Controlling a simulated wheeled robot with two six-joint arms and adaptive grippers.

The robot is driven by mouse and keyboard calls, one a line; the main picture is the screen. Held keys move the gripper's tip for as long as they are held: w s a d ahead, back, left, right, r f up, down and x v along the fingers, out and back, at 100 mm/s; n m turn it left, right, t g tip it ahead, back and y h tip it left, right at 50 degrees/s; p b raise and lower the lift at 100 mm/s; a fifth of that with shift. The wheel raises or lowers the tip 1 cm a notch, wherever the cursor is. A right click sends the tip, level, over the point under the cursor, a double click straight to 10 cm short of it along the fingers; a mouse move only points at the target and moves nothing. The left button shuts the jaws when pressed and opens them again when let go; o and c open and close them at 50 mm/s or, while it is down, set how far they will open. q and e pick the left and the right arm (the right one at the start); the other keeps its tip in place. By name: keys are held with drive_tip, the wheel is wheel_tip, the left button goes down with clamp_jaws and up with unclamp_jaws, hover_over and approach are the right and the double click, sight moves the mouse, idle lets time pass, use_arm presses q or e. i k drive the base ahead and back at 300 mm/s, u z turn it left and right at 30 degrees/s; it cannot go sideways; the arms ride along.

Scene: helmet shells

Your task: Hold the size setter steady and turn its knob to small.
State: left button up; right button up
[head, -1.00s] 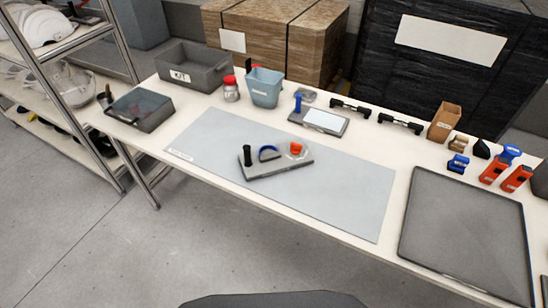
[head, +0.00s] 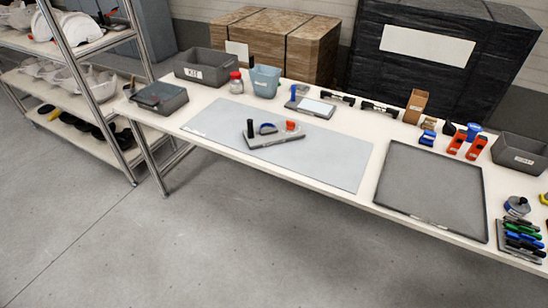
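The size setter (head: 275,141) is a grey plate-like base lying on the light grey-blue mat (head: 325,160) in the middle of the table. It carries a black upright post (head: 250,128) at its left, a blue arched piece (head: 267,128) in the middle and an orange-red knob (head: 291,126) on a pale round dial at its right. The dial's markings are too small to read. Neither of my grippers shows in the head view, and nothing touches the setter.
A dark grey tray (head: 432,192) lies right of the mat. A grey bin (head: 207,68), a blue bucket (head: 265,82) and a red-lidded jar (head: 236,84) stand at the back left. Red-orange tools (head: 466,144) stand at the back right. A shelf rack (head: 85,90) is left of the table.

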sight(291, 125)
drive_tip(key=z, duration=0.75)
drive_tip(key=k, duration=0.15)
drive_tip(key=u, duration=1.75)
drive_tip(key=i, duration=0.9)
drive_tip(key=z, duration=0.6)
drive_tip(key=i, duration=0.65)
drive_tip(key=z, duration=0.75)
